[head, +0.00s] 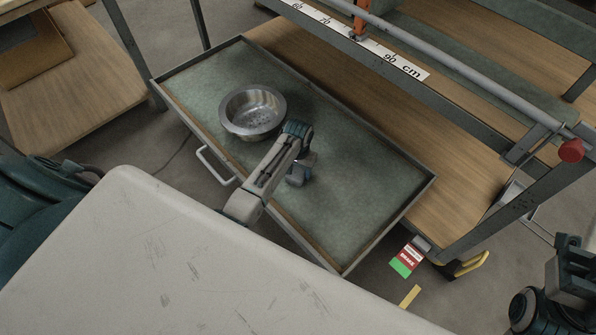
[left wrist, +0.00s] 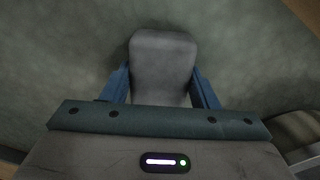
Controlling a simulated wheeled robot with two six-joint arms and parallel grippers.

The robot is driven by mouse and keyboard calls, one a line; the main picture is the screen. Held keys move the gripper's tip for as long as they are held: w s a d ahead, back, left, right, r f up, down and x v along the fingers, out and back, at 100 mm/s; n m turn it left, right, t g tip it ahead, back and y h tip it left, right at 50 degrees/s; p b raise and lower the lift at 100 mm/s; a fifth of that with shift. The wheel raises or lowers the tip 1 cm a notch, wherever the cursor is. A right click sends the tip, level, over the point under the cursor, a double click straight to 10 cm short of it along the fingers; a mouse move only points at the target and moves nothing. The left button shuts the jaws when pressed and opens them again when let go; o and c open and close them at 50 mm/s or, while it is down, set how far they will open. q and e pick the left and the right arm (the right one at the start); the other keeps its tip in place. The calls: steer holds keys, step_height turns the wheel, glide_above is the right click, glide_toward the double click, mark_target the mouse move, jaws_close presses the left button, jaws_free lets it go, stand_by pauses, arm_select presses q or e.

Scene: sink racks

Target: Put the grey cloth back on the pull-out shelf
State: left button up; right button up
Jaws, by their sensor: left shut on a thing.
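The grey cloth (left wrist: 163,62) shows in the left wrist view as a folded, rounded grey piece between the two blue fingers of my left gripper (left wrist: 162,88). The gripper is shut on it. In the head view my left gripper (head: 300,173) is over the pull-out shelf (head: 350,205), right of the metal bowl, and the cloth is mostly hidden by the arm. The shelf is a pulled-out tray with a green-grey surface and a low metal rim. I cannot tell whether the cloth touches it.
A steel bowl (head: 252,112) stands on the shelf just left of my gripper. The shelf's right part is clear. The rack's wooden board (head: 400,115) and metal rail (head: 480,75) lie beyond. A white handle (head: 213,165) sticks out at the shelf's front.

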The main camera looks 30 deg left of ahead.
arm_select(q)
steer(key=shift+r, duration=0.15)
steer(key=o, duration=1)
steer(key=shift+c, duration=0.2)
